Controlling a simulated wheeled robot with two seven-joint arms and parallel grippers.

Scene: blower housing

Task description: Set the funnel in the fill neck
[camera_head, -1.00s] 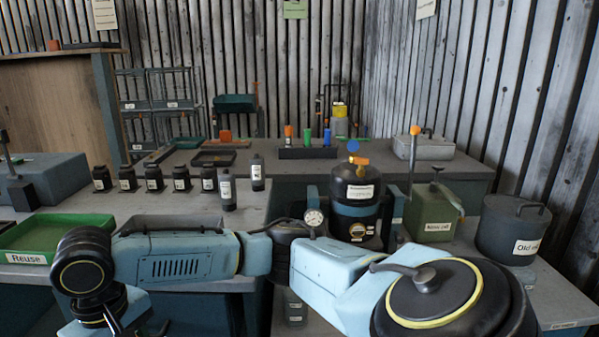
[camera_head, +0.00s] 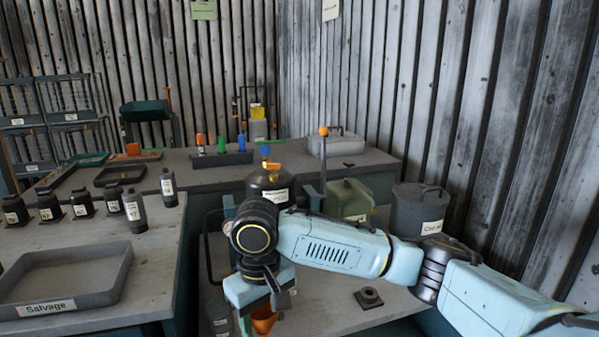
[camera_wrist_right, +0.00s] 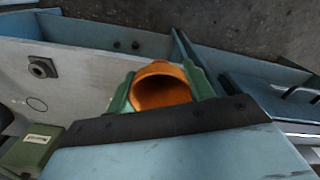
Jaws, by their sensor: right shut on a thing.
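An orange funnel (camera_head: 265,321) shows at the bottom of the head view, low in front of the bench's left part. It also shows in the right wrist view (camera_wrist_right: 160,88), with its wide round mouth towards the camera. My right gripper (camera_wrist_right: 159,92) is shut on it, one green finger on each side. In the head view my right gripper (camera_head: 264,310) hangs under my wrist, which hides part of the funnel. A small dark square fitting with a round raised ring (camera_head: 369,297) sits on the bench top; whether it is the fill neck I cannot tell. My left gripper is out of view.
A black tank (camera_head: 262,184) stands partly hidden behind my right wrist. A green can (camera_head: 348,199) and a grey lidded pot (camera_head: 418,210) stand behind my forearm. A grey Salvage tray (camera_head: 60,285) is on the left bench. Bench top around the square fitting is clear.

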